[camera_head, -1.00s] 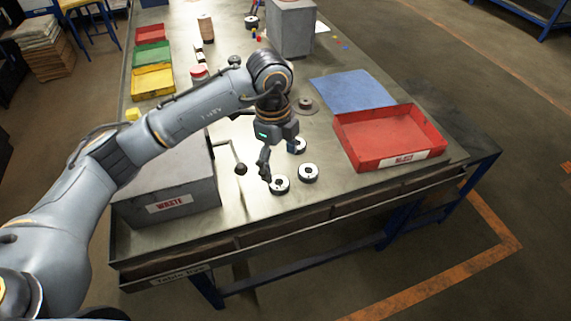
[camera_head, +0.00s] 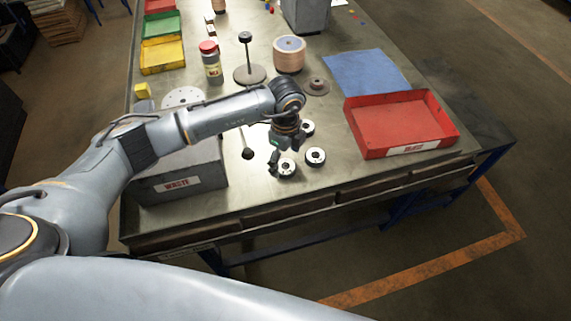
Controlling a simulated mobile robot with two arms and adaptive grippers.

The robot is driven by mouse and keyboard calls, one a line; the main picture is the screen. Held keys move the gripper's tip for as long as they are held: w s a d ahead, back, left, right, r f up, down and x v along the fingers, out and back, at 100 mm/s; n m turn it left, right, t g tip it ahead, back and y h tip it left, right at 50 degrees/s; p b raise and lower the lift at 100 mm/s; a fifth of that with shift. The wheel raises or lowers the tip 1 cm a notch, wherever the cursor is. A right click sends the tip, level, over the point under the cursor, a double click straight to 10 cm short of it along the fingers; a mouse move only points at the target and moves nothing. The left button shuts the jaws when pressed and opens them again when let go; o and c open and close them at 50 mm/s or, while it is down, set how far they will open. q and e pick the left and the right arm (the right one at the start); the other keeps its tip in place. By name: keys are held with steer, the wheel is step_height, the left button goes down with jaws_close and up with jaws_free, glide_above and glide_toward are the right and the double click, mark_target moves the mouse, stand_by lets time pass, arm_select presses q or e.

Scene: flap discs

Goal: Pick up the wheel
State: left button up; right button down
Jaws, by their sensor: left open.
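Three small round wheels with white faces and dark centres lie flat on the metal table: a near-left wheel (camera_head: 287,168), a near-right wheel (camera_head: 315,156) and a far wheel (camera_head: 308,128). My left gripper (camera_head: 279,162) is open and points down at the near-left wheel, with a dark finger close by that wheel's left edge. I cannot tell whether it touches. The wrist stands just left of the far wheel and partly hides it. My right gripper is not in view.
A red tray (camera_head: 400,150) stands right of the wheels, with a blue sheet (camera_head: 362,73) behind it. A grey waste box (camera_head: 178,187) is at the left. A copper-coloured spool (camera_head: 289,56), a jar (camera_head: 211,66) and a spindle stand (camera_head: 249,74) stand behind my arm.

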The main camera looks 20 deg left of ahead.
mark_target(286, 169)
arm_select(q)
step_height(286, 169, down, 2)
steer(key=shift+f, duration=0.4)
steer(key=shift+r, duration=0.1)
steer(key=c, duration=1.3)
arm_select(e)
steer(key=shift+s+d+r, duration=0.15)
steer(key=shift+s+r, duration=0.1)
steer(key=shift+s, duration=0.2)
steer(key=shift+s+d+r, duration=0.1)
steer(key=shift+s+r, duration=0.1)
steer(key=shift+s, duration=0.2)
arm_select(q)
steer(key=shift+r, duration=0.1)
